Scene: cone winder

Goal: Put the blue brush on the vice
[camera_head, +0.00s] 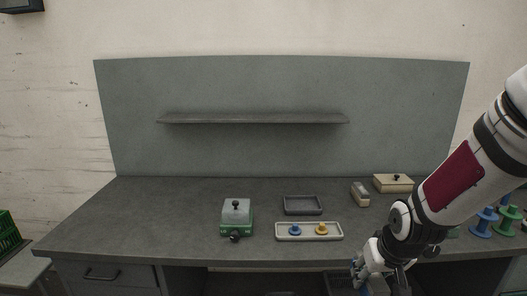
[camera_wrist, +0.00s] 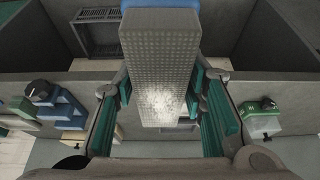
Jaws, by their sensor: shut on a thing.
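My gripper (camera_wrist: 163,100) is shut on a long block with a grey, speckled, bristle-like face and blue at its far end, which I take to be the blue brush (camera_wrist: 160,62). In the head view my gripper (camera_head: 372,280) is at the lower right, by the bench's front edge, and a bit of blue (camera_head: 357,266) shows at it. A green device with a pale grey block on top and dark knobs, which looks like the vice (camera_head: 224,228), stands on the bench left of centre, well to the left of my gripper.
The grey bench (camera_head: 150,212) carries a tray with blue and yellow pieces (camera_head: 309,238), a dark shallow tray (camera_head: 303,212), a small block (camera_head: 360,200) and a lidded box (camera_head: 393,187). Blue and green spools (camera_head: 484,229) stand at the right. The left part of the bench is clear.

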